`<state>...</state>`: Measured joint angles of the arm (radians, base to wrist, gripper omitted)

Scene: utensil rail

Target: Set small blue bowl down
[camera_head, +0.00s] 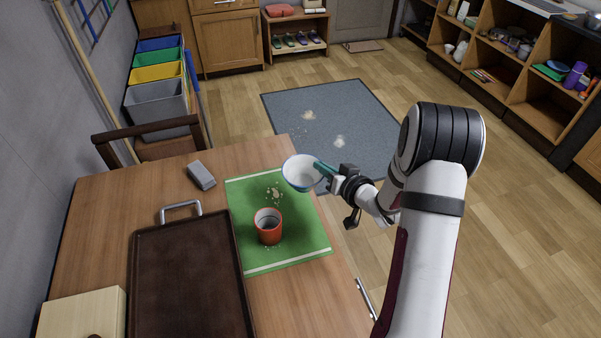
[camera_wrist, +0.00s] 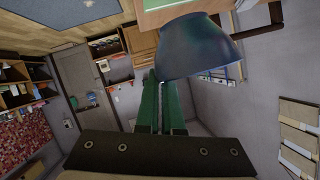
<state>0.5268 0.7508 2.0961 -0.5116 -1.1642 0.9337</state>
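The small blue bowl (camera_head: 299,173) has a white inside and a blue rim. It is held in the air above the far right edge of the green mat (camera_head: 238,215) on the table. My gripper (camera_head: 319,170) has its green fingers shut on the bowl's right rim. In the wrist view, the bowl's dark blue outer side (camera_wrist: 196,47) shows at the fingertips (camera_wrist: 158,84). Its underside over the mat is hidden in the head view.
A red cup (camera_head: 268,227) stands on the mat, with crumbs around it. A brown tray (camera_head: 190,275) lies left of the mat. A grey block (camera_head: 201,175) is behind the tray, and a light wooden box (camera_head: 85,316) is at front left. A chair (camera_head: 152,138) stands behind the table.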

